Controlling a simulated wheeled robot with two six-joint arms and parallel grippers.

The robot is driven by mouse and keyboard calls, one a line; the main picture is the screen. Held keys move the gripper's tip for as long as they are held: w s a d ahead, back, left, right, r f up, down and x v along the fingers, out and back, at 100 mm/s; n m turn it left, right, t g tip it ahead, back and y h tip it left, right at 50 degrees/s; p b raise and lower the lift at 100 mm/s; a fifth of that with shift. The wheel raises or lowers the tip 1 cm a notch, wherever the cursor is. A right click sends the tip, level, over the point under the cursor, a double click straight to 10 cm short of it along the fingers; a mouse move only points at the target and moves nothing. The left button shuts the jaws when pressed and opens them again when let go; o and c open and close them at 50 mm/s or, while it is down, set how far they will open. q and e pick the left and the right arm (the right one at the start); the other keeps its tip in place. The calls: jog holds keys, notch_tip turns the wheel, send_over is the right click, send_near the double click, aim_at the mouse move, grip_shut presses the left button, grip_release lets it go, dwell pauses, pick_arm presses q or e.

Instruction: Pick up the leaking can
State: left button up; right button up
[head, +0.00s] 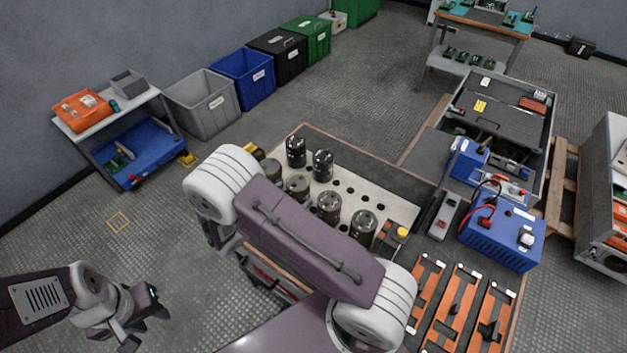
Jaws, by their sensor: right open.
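Several cylindrical cans stand upright on a pale board with holes (345,188). Two darker cans, a left one (295,152) and a right one (322,166), stand at the back. Browner cans, one in the middle (298,187), one further right (329,207) and one at the front right (363,228), stand nearer me. I cannot tell which can leaks. My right arm crosses in front of the board and hides part of it. My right gripper (216,236) is open, partly hidden, left of the board. My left gripper (140,318) is low at the left, over the floor, far from the cans; its jaws are unclear.
Orange-and-black parts (464,305) and a blue box (502,240) lie on the right of the bench. A row of bins, including a grey one (205,101), lines the wall. A small shelf (107,115) stands at left. The left floor is mostly clear.

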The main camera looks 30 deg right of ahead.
jog(key=shift+a+r, duration=0.1)
jog(key=shift+a, duration=0.15)
jog(key=shift+d, duration=0.25)
jog(key=x, duration=0.2)
jog(key=shift+w+d, duration=0.15)
jog(key=shift+d, duration=0.05)
jog(key=shift+w+d+f, duration=0.1)
jog(key=shift+d+f, duration=0.1)
jog(key=shift+f, duration=0.05)
jog(key=x, duration=0.4)
jog(key=shift+w+d+r, duration=0.1)
jog(key=shift+w, duration=0.15)
jog(key=shift+w+d, duration=0.15)
jog(key=shift+d, duration=0.05)
pick_arm(q)
jog(key=shift+s+a, duration=0.3)
jog(key=shift+a, duration=0.35)
pick_arm(e)
jog(key=shift+c, duration=0.3)
jog(key=shift+a, duration=0.1)
jog(key=c, duration=0.5)
grip_shut()
